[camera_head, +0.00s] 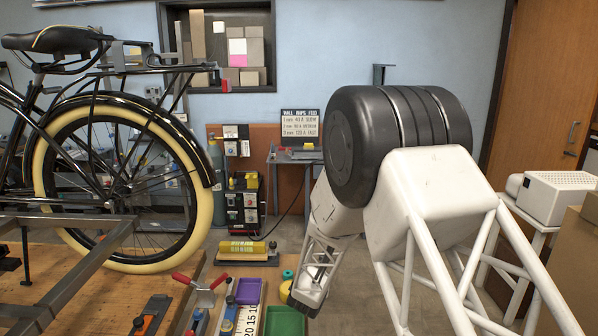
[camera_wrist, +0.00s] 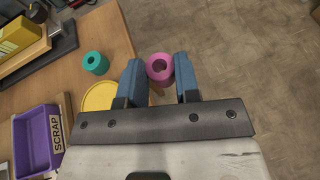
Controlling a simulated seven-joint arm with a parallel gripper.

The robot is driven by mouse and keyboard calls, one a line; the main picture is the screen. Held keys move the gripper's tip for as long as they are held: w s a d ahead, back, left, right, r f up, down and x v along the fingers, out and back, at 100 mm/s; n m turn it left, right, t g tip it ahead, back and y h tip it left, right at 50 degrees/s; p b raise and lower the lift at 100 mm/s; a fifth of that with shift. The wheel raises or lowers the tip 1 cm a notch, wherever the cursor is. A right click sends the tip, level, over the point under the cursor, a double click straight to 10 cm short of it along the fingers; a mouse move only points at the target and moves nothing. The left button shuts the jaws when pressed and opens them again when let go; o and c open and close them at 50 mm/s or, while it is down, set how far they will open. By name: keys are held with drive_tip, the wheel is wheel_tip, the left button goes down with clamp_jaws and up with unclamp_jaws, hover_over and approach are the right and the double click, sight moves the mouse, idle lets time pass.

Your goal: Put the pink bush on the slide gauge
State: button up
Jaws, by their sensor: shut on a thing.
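The pink bush (camera_wrist: 160,67) is a short ring with a dark hole, held between the two blue fingers of my gripper (camera_wrist: 159,72) in the wrist view. The gripper is shut on it, near the table's edge, with floor visible behind it. In the head view my gripper (camera_head: 306,298) is at the near right edge of the table, and I cannot make out the pink bush there. A white strip with printed numbers (camera_head: 248,320) lies on the table at the bottom of the head view. I cannot tell whether it is the slide gauge.
A teal bush (camera_wrist: 96,62) and a yellow disc (camera_wrist: 101,96) are left of my gripper in the wrist view. A purple tray (camera_wrist: 36,118) labelled SCRAP is farther left. The head view shows a green tray (camera_head: 285,321) and red-handled clamp (camera_head: 203,288). The bicycle (camera_head: 130,180) stands left.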

drive_tip(key=w+d, duration=0.8)
drive_tip(key=d, duration=0.3)
drive_tip(key=shift+w+d+h, duration=0.3)
drive_tip(key=shift+w, duration=0.1)
drive_tip(key=shift+a, duration=0.1)
drive_tip(key=s+a, duration=2.3)
drive_tip(key=shift+s+a, duration=0.25)
drive_tip(key=shift+n+y, duration=0.5)
drive_tip(key=shift+y, duration=0.2)
drive_tip(key=s+a, duration=0.1)
drive_tip(key=s, duration=0.9)
drive_tip(key=s+a, duration=0.1)
drive_tip(key=s, duration=0.9)
drive_tip(key=s+a+f, duration=0.1)
drive_tip(key=s, duration=0.9)
drive_tip(key=shift+s, duration=0.35)
drive_tip(key=shift+s+d, duration=0.2)
drive_tip(key=shift+s, duration=0.45)
